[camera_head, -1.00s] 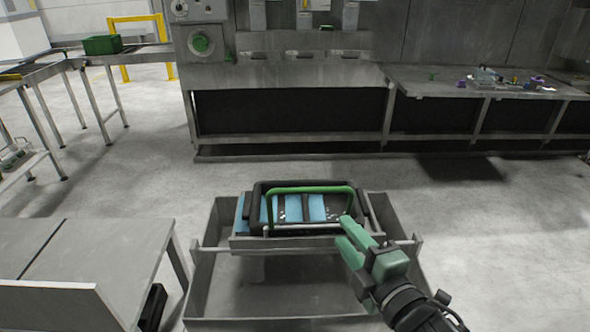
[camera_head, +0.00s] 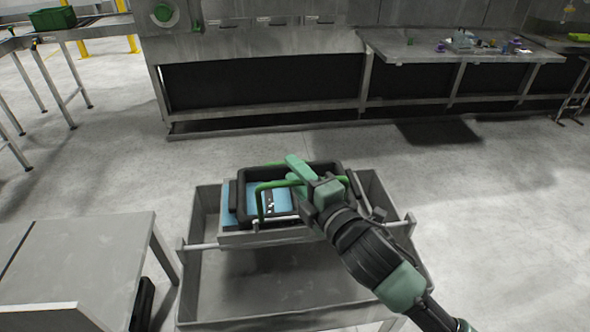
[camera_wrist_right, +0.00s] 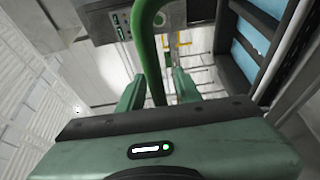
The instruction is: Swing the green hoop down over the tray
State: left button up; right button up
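The green hoop (camera_head: 262,187) stands raised over the black-rimmed tray (camera_head: 335,168), its legs coming down toward the tray. The tray holds blue and dark pieces and sits on a frame across a grey metal bin. My right gripper (camera_head: 298,172) is at the hoop's top bar and hides part of it. In the right wrist view the hoop (camera_wrist_right: 146,45) passes between the two green fingers (camera_wrist_right: 158,88). The fingers stand apart, with a gap seen beside the hoop. My left gripper is not in view.
The grey bin (camera_head: 200,280) has an open lower part in front of the tray. A grey table (camera_head: 90,260) stands at the left. A long metal bench (camera_head: 450,48) with small items is at the back, with clear floor before it. A green crate (camera_head: 53,18) sits far left.

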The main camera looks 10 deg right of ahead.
grip_shut()
jog(key=shift+f, duration=0.1)
dwell(1.4)
